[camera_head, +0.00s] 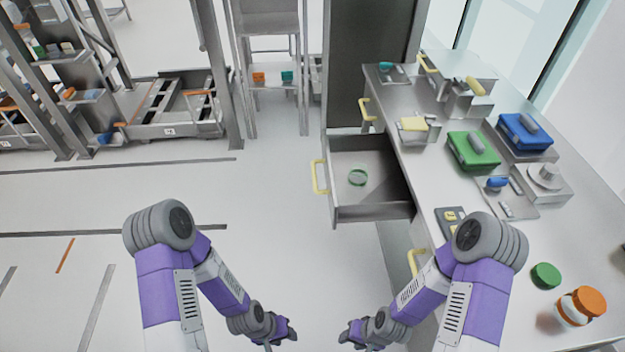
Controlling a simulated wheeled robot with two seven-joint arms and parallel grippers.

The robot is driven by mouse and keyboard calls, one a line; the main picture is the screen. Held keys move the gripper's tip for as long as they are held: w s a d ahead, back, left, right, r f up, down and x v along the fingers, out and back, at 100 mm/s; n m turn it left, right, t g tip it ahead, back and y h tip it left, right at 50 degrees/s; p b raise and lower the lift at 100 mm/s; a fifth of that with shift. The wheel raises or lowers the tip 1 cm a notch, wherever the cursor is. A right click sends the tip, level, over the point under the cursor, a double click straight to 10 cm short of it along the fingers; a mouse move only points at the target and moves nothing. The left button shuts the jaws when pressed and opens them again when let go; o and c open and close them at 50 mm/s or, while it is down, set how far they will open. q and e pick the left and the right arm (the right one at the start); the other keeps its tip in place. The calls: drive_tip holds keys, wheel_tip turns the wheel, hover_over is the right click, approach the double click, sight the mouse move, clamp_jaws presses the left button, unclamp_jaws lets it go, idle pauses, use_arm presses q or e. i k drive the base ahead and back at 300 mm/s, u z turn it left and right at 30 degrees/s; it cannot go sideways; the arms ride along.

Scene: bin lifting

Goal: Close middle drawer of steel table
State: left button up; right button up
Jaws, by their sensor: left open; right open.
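The steel table (432,188) stands at the right, its top running away from me. Its middle drawer (375,212) is pulled out to the left over the floor, with a yellow handle (320,177) on its front. My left gripper (284,338) is open and empty at the bottom middle. My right gripper (349,338) is open and empty, a little to its right. Both are nearer to me than the drawer and apart from it. The fingertips are small and partly cut off by the picture's edge.
Other yellow handles show on the table's side, one beyond the drawer (366,110) and one nearer (416,262). A green case (473,150), a blue case (525,133) and an orange-lidded jar (582,306) stand on the top. The floor (270,210) left of the drawer is clear.

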sight(387, 194)
drive_tip(key=u, duration=0.85)
drive_tip(key=i, duration=0.6)
drive_tip(key=z, duration=1.15)
drive_tip(key=k, duration=0.6)
drive_tip(key=z, duration=0.3)
drive_tip(key=i, duration=1.1)
drive_tip(key=u, duration=0.3)
